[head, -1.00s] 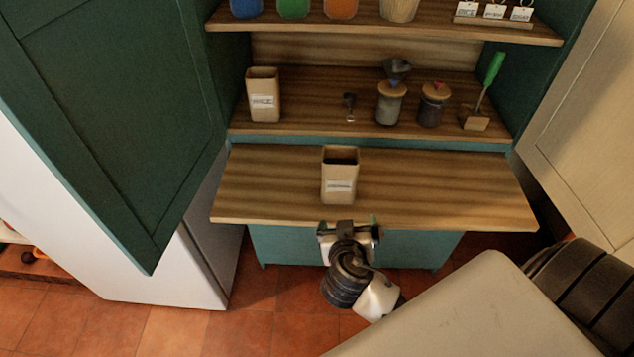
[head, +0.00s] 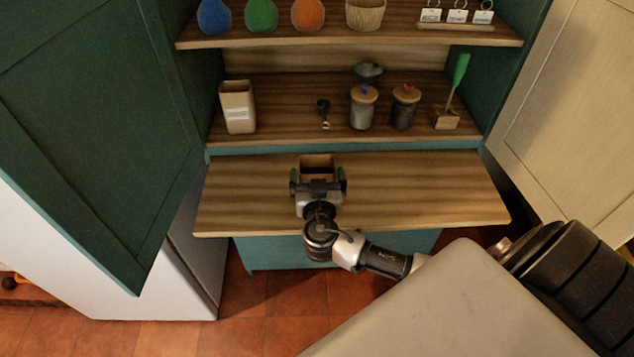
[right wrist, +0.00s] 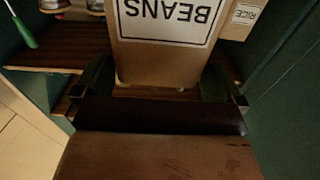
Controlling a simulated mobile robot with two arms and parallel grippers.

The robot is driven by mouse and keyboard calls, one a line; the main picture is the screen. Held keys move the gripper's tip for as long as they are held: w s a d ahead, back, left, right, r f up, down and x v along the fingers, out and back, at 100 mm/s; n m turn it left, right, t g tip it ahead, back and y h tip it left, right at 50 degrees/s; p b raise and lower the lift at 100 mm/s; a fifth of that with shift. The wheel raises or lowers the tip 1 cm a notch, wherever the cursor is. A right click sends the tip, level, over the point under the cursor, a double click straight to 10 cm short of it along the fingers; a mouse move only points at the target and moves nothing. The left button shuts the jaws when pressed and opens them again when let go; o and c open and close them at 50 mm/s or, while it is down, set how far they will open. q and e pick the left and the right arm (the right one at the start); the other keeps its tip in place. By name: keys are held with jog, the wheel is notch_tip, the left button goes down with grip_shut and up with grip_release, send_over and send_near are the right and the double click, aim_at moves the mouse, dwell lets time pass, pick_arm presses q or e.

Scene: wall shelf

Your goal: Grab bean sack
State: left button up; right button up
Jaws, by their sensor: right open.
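The bean sack (head: 317,161) is a tan, open-topped bag standing on the cabinet's pull-out wooden board. In the right wrist view the sack (right wrist: 160,65) shows a white label reading BEANS, upside down in the picture. My right gripper (head: 318,178) is open at the near side of the sack. Its two green-tipped fingers lie to the left and right of the sack, and its body hides most of the sack in the head view. In the right wrist view the fingers (right wrist: 158,82) flank the sack's lower part; contact cannot be told. My left gripper is out of view.
The wooden board (head: 430,190) is otherwise clear. The shelf behind holds a rice sack (head: 238,108), a small scoop (head: 323,113), two lidded jars (head: 363,108) and a green-handled tool (head: 457,85). Cabinet doors stand open on both sides.

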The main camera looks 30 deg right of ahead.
aim_at(317, 157)
jog(key=p+x, duration=0.1)
jog(key=x, duration=0.2)
jog(key=shift+w+d+f, duration=0.1)
jog(key=shift+w+d, duration=0.1)
jog(key=shift+s, duration=0.1)
jog(key=shift+c, duration=0.2)
jog(key=shift+c, duration=1.1)
jog(key=c, duration=1)
